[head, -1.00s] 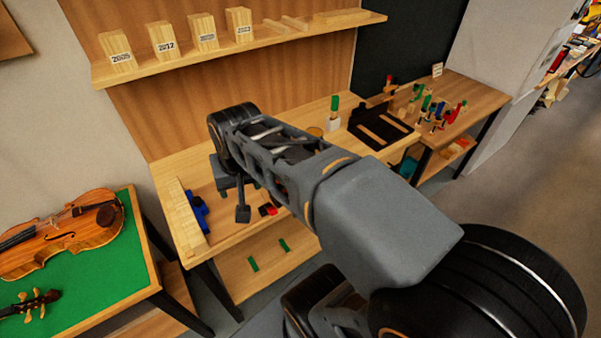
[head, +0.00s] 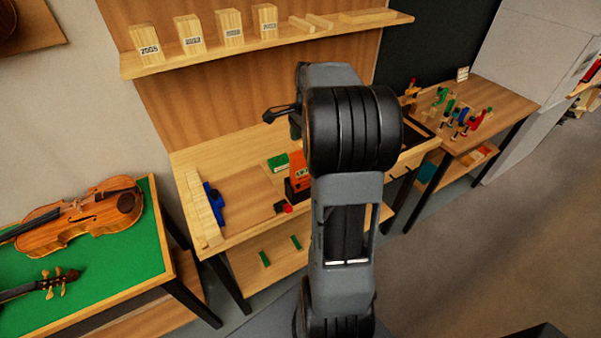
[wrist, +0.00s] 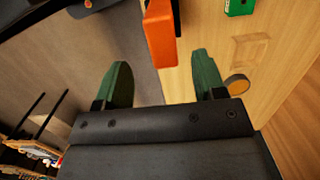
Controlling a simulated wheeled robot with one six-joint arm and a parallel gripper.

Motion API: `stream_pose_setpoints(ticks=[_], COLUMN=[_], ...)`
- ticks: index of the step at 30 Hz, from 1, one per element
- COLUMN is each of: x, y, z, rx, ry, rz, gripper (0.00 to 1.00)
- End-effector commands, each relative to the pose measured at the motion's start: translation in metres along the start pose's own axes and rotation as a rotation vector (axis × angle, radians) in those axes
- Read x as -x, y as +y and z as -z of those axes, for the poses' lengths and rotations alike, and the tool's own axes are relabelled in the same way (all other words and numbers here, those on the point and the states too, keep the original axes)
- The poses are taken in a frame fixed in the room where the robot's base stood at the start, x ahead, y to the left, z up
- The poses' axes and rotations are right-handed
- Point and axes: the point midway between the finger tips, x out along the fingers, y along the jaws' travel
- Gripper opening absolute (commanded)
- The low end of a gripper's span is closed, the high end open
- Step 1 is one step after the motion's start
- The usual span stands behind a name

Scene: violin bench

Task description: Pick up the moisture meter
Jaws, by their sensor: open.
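An orange block-like device with a small pale panel (head: 298,172) stands on the bench, partly hidden by my arm; it looks like the moisture meter, though I cannot read its label. In the wrist view this orange thing (wrist: 160,36) shows beyond my fingertips, nearer the right finger. My gripper (wrist: 161,75) is open, with two green-tipped fingers and nothing between them. In the head view my gripper (head: 281,114) is a dark shape above the back of the bench, apart from the orange device.
A green box with a pale label (head: 278,162) lies beside the orange device. Blue clamps (head: 214,202) and a wood block (head: 201,208) are at the bench's left. A shelf with numbered blocks (head: 230,27) runs above. A violin (head: 85,220) lies on a green table at left.

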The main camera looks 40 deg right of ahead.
Motion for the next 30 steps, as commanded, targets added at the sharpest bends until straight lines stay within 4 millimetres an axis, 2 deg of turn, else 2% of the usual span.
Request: stream_pose_setpoints(ticks=[3, 11, 21, 30], x=[-0.013, -0.028, -0.069, -0.073], y=[0.0, -0.001, -0.003, -0.003], z=[0.0, -0.001, -0.001, 0.0], rx=[0.001, 0.003, 0.005, 0.005], ry=[-0.001, 0.0, -0.001, 0.0], rz=[-0.001, -0.002, 0.0, 0.003], gripper=[0.64, 0.64, 0.64, 0.64])
